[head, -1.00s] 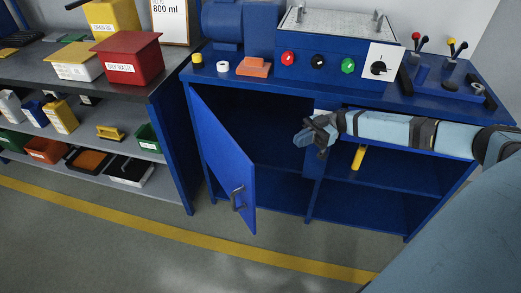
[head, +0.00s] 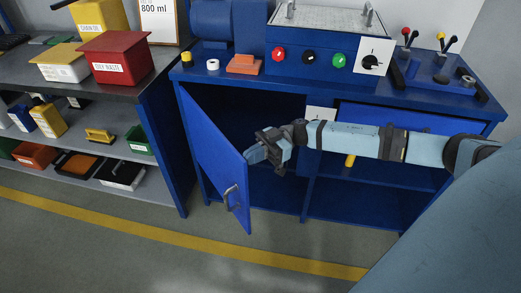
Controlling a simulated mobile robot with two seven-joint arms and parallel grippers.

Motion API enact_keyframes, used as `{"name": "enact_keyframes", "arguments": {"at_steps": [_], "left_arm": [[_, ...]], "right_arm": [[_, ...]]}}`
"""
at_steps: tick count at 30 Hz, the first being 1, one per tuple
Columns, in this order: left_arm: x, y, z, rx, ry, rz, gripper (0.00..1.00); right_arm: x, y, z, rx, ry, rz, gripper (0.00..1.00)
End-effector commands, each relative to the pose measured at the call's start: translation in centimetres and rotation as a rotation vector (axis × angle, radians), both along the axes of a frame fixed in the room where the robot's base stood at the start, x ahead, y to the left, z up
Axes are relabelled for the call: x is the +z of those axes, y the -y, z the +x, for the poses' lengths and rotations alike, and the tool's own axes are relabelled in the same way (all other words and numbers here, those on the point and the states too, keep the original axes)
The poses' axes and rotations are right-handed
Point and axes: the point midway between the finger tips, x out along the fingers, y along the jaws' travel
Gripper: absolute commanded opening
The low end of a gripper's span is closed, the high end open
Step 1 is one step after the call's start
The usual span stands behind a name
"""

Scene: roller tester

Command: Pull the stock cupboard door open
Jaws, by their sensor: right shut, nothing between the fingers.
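The blue stock cupboard door (head: 217,160) stands partly open, hinged on its left, swung out toward me. Its grey handle (head: 231,198) is on the outer face near the free edge. My right gripper (head: 253,156) is shut and empty, close to the upper free edge of the door, on the side of the opening. I cannot tell whether it touches the door. It is above the handle and apart from it. The dark blue cupboard interior (head: 272,187) shows behind my gripper. My left gripper is not in view.
The blue bench top (head: 300,85) above carries knobs, levers, tape and an orange block. A grey shelf unit (head: 128,88) with bins stands close on the left. The floor before the door, crossed by a yellow line (head: 200,243), is clear.

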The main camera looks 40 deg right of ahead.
Motion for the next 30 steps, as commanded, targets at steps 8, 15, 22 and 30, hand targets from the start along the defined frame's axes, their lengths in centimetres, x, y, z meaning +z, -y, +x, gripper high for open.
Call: {"name": "enact_keyframes", "arguments": {"at_steps": [8, 15, 22, 30], "left_arm": [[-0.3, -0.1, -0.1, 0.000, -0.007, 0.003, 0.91], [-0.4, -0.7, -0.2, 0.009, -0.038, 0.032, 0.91], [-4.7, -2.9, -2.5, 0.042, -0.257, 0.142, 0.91], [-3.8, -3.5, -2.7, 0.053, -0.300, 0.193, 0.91]], "right_arm": [[0.0, -0.1, 0.0, 0.000, 0.000, 0.000, 0.00], [0.3, -1.1, -0.1, -0.020, -0.001, 0.002, 0.00], [0.9, -4.9, 0.1, -0.107, -0.002, 0.005, 0.00], [1.0, -12.4, 1.3, -0.283, -0.004, 0.006, 0.00]]}}
